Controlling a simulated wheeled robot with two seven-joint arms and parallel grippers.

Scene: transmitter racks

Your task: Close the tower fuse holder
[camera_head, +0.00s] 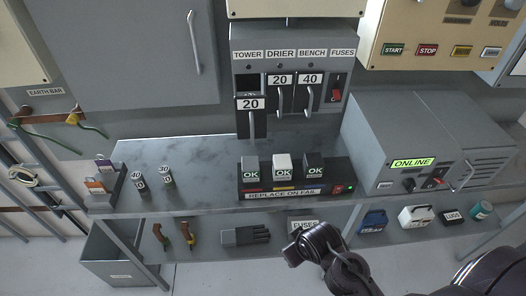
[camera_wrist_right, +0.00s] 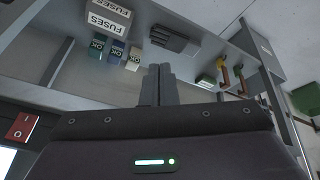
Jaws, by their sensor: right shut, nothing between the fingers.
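The fuse panel (camera_head: 336,66) stands at the back of the bench, with slots labelled TOWER, DRIER and BENCH. The tower fuse holder (camera_head: 251,120), marked 20, is swung down and open below its dark slot (camera_head: 247,83). The drier holder (camera_head: 280,96), marked 20, and the bench holder (camera_head: 311,94), marked 40, sit upright in their slots. My right gripper (camera_wrist_right: 158,74) is shut and empty in the wrist view. In the head view my right arm is low at the bottom, in front of the shelf and well away from the holder. My left gripper is out of view.
A tester tray (camera_head: 340,189) with several OK blocks stands on the bench in front of the panel. A grey ONLINE unit (camera_head: 408,130) is at right. Two loose fuses (camera_head: 168,179) stand left. The left bench top is mostly clear.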

